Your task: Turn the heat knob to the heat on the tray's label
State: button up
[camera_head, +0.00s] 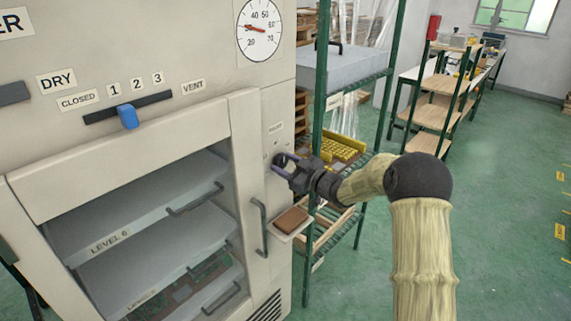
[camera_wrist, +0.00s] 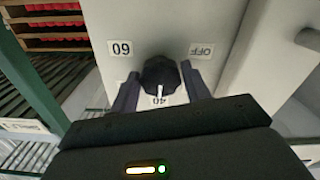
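The heat knob (camera_wrist: 160,76) is dark and round on the pale panel in the wrist view. Its white mark points down the picture to a 40 label (camera_wrist: 158,101), partly hidden. An upside-down 60 label (camera_wrist: 121,48) is left of it and an OFF label (camera_wrist: 202,50) right. My gripper (camera_wrist: 160,92) is open, with one finger on each side of the knob; I cannot tell whether they touch it. In the head view my gripper (camera_head: 280,164) is at the cabinet's right panel and largely hides the knob. I cannot identify the tray's label.
The drying cabinet (camera_head: 190,20) has a dial (camera_head: 259,29), a blue slider (camera_head: 127,116) and shelves, one labelled LEVEL 6 (camera_head: 110,242). A brown block lies on a small ledge (camera_head: 302,228) below my gripper. A green rack (camera_head: 316,120) stands close at the right. The floor beyond is mostly clear.

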jog(key=shift+o, duration=1.3)
jog(key=shift+d, duration=0.1)
jog(key=b+v, duration=0.3)
jog(key=v, duration=1.4)
jog(key=shift+s+d, duration=0.1)
